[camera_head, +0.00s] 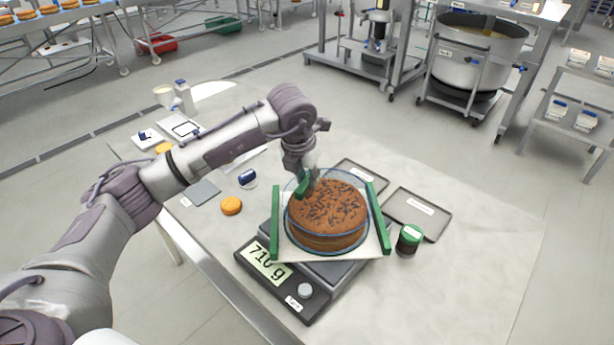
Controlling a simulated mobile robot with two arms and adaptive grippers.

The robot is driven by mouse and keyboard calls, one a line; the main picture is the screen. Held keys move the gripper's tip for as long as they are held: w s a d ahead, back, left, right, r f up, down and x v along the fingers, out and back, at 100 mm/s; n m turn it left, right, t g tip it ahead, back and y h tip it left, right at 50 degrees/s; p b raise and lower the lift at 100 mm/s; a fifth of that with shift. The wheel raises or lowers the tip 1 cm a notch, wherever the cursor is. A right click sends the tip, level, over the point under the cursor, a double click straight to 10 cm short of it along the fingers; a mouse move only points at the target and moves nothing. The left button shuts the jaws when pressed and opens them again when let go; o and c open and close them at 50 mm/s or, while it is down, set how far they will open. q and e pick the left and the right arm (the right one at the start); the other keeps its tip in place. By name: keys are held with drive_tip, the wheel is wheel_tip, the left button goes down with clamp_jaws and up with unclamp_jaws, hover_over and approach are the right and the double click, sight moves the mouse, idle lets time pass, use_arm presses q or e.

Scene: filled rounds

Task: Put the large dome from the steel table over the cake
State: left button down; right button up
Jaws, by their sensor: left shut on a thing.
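A round chocolate cake (328,207) with dark sprinkles sits on a white board with green side bars (275,222), on top of a scale (268,276) reading 710 g. A clear dome (289,186) with a bluish rim surrounds the cake, which shows through it. The rim appears low around the cake's base; I cannot tell whether it touches the board. My left gripper (308,184) is above the cake's far left part, shut on the top of the dome, its fingertips partly hidden by the arm. My right gripper is not in view.
A green-lidded jar (409,240) stands close right of the board. Dark trays (418,213) lie behind it. An orange pastry (231,205) and a grey pad (201,192) lie to the left. The steel table's (470,275) right side is clear.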

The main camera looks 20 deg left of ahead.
use_arm(q)
drive_tip(key=shift+f, duration=0.15)
drive_tip(key=c, duration=0.5)
unclamp_jaws()
drive_tip(key=shift+r+p, duration=1.65)
drive_tip(key=shift+r, duration=1.9)
drive_tip(key=shift+f, duration=0.1)
